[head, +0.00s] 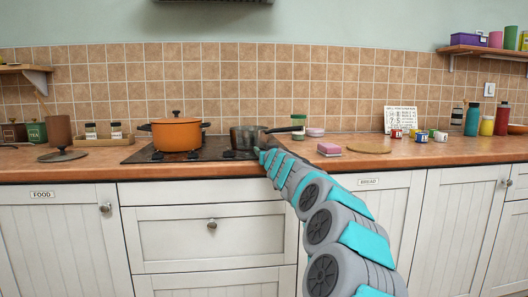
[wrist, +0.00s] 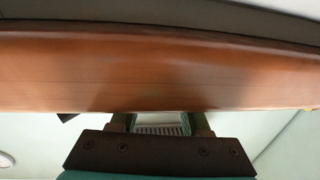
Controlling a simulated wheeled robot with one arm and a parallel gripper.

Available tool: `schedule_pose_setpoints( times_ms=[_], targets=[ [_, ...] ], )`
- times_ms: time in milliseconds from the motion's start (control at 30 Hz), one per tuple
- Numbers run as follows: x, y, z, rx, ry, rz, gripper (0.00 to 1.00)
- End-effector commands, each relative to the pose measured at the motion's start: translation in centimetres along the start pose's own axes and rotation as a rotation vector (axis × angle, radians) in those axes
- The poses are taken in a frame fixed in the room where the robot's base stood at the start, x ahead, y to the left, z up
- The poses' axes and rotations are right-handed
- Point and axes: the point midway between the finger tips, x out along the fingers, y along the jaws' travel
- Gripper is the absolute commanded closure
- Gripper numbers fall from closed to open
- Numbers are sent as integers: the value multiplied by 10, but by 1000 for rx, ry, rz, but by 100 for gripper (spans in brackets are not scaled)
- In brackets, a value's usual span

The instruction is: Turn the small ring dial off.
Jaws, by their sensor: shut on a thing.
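I cannot read which ring each dial serves. My arm reaches in from the lower right, and my gripper (head: 262,152) is at the hob's front right, in front of the small dark pan.
An orange pot (head: 176,134) stands on the hob's left. A dark pan (head: 245,138) stands on the right, its handle pointing right, close above my gripper. A pink sponge (head: 329,148) and a round board (head: 368,149) lie to the right.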

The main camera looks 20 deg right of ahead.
Motion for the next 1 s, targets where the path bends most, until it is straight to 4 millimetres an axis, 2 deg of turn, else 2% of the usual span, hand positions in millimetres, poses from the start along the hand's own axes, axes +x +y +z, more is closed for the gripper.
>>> schedule_pose_setpoints(
  times_ms=[233,600,1000],
  targets=[
    [0,5,-9,-5,16,-94,100],
    [2,7,-5,1,17,-292,100],
    [1,7,-3,-1,7,-404,100]
  ],
)
